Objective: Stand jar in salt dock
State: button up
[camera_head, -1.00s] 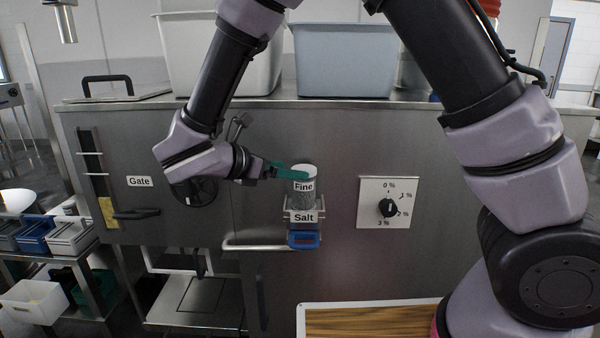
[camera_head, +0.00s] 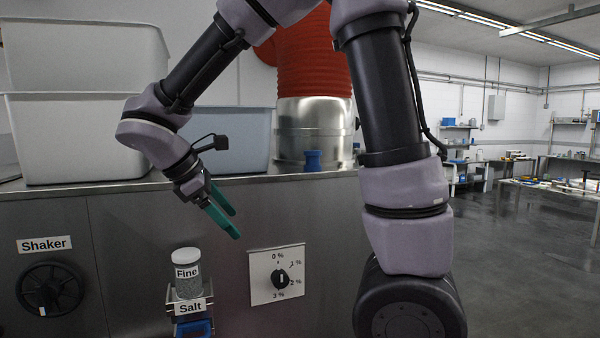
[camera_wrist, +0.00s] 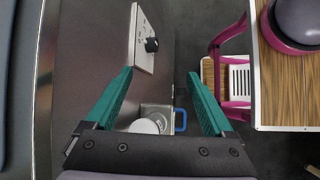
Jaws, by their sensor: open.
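The jar (camera_head: 187,273), with a white lid and a "Fine" label, stands upright in the salt dock (camera_head: 190,307), a metal holder labelled "Salt" on the machine's front panel. In the wrist view the jar's white lid (camera_wrist: 146,126) shows within the dock (camera_wrist: 160,112), below and between my fingers. My gripper (camera_head: 232,225) has green fingers spread apart and empty, above and to the right of the jar, not touching it. It also shows in the wrist view (camera_wrist: 158,95). The jar's base is hidden by the dock.
A percentage dial (camera_head: 280,279) sits on the panel right of the dock. A "Shaker" handwheel (camera_head: 52,290) is at the left. Grey bins (camera_head: 80,140) and a metal cylinder with a red hose (camera_head: 313,130) stand on the top. A wood-topped table (camera_wrist: 285,95) shows at right in the wrist view.

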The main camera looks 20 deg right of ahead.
jog(key=s+d+r+m+t+y, duration=0.2)
jog(key=s+d+r+m+y, duration=0.1)
jog(key=d+m, duration=0.4)
jog(key=s+d+r+m+t+y, duration=0.3)
jog(key=d+r+m+y, duration=0.3)
jog(key=m, duration=0.7)
jog(key=shift+s+d+r, duration=0.3)
jog(key=shift+d, duration=0.25)
jog(key=shift+c, duration=0.3)
dwell(0.4)
